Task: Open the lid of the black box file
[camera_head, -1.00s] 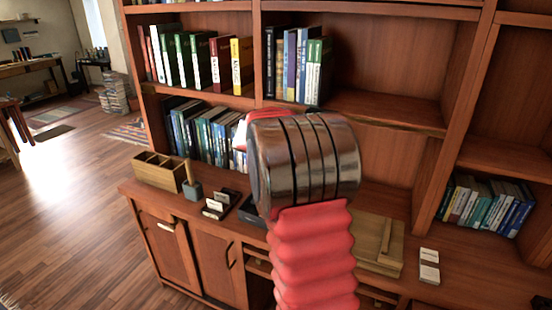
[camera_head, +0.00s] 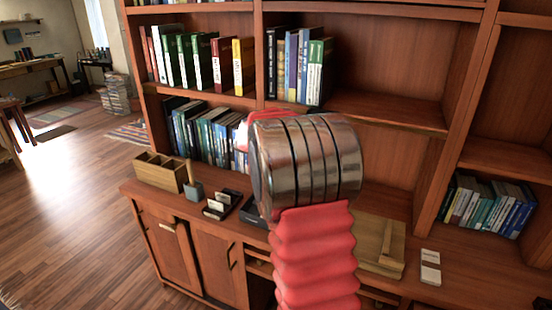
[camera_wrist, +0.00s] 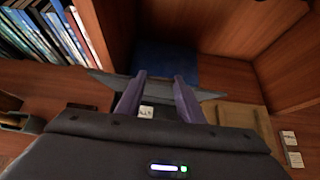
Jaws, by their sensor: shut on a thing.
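The black box file (camera_head: 253,216) sits on the cabinet top in the head view, mostly hidden behind my arm. In the wrist view, a thin dark grey panel (camera_wrist: 108,82), which looks like its lid, runs across at my fingertips and sticks out on both sides. My gripper (camera_wrist: 160,78) has its two purple fingers reaching to this panel and is shut on it. A small white label (camera_wrist: 146,112) shows between the fingers. A dark blue surface (camera_wrist: 195,68) lies beyond the panel; I cannot tell whether it belongs to the box. In the head view my fingers are hidden.
A wooden compartment box (camera_head: 158,171) and small card holders (camera_head: 220,204) stand at the left of the cabinet top. A wooden board (camera_head: 381,255) and white cards (camera_head: 430,267) lie at the right. Shelf uprights and books (camera_wrist: 45,32) are close on the left in the wrist view.

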